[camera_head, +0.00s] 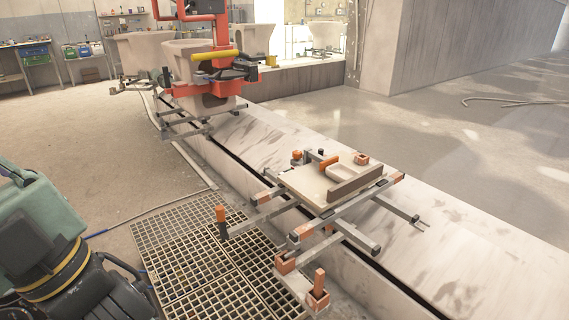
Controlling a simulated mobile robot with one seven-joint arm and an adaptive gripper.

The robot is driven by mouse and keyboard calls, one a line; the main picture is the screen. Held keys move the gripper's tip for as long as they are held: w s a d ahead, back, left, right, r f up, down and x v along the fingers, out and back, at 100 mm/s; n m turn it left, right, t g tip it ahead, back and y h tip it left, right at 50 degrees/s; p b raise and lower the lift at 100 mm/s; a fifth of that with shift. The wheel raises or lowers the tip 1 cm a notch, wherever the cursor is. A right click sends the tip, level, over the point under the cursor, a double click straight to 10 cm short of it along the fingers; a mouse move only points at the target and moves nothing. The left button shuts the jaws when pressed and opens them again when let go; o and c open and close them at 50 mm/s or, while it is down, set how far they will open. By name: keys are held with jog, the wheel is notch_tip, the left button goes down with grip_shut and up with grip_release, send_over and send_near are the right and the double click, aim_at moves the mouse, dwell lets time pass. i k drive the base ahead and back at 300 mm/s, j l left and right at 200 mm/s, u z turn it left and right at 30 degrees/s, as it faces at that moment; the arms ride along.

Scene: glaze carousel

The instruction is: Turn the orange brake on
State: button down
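Several orange parts show on the near carriage (380,203), and I cannot tell for certain which is the brake. An upright orange-topped handle (221,214) stands at the end of a grey bar on its left side, over the floor grate. Another upright orange peg (319,282) stands in an orange socket at the near corner. A flatter orange piece (329,163) lies by the pale basin (345,173) on top. No gripper fingers can be made out. A green and black machine part with yellow rings, likely my own arm, fills the lower left corner.
The carriage sits over a slot in a long pale raised track (455,235). A metal floor grate (190,262) lies to its left. Farther back, a red-orange machine (207,45) stands over another carriage with a basin (192,60). The concrete floor at left (75,130) is mostly clear.

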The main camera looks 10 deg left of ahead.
aim_at(219, 209)
jog(key=i+j+u, duration=0.25)
jog(key=j, duration=0.3)
jog(key=i+j+u, duration=0.3)
jog(key=i+j, duration=0.15)
